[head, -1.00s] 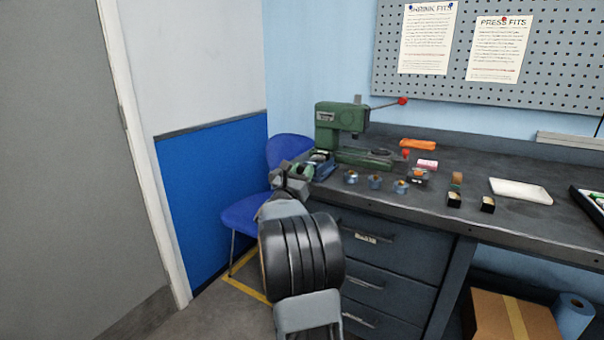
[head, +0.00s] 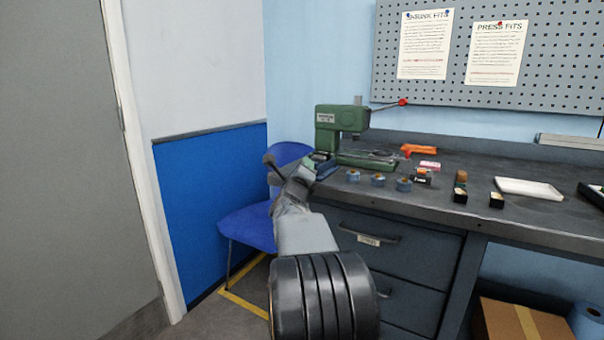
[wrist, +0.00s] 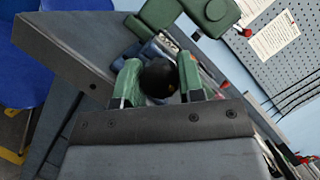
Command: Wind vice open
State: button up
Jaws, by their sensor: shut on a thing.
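The blue vice (head: 327,169) stands at the left front corner of the bench, in front of the green press. In the wrist view only a blue part of the vice (wrist: 156,48) shows, beyond my fingers. My gripper (head: 308,166) is at the vice's near side, at the bench edge. In the wrist view its green fingers (wrist: 158,68) are shut on a round black knob (wrist: 159,80), one finger on each side. The vice's jaws and screw are mostly hidden by my gripper, so I cannot tell how wide the jaws stand.
The green press (head: 340,130) with a red-tipped lever stands just behind. Several small blue-sided parts (head: 378,180), an orange tool (head: 420,149) and a white tray (head: 528,189) lie to the right. A blue chair (head: 248,226) stands left of the bench, close to my arm.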

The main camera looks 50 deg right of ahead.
jog(key=n, duration=0.1)
jog(key=n+y+p, duration=0.1)
jog(key=n, duration=0.1)
jog(key=shift+r, duration=0.3)
jog(key=n+p, duration=0.2)
jog(key=n+y+p, duration=0.1)
jog(key=p, duration=0.1)
jog(key=shift+r+n+y, duration=0.2)
jog(key=shift+n+y, duration=0.1)
jog(key=shift+n, duration=0.1)
jog(key=n+p, duration=0.2)
jog(key=p, duration=0.1)
jog(key=shift+n+g+y+p, duration=0.3)
jog(key=shift+y+p, duration=0.05)
jog(key=shift+y, duration=0.05)
jog(key=shift+f+n+p, duration=0.2)
jog(key=shift+n+p, duration=0.2)
jog(key=shift+p, duration=0.35)
jog(key=shift+f, duration=0.1)
jog(key=o, duration=0.9)
jog(key=shift+f, duration=0.1)
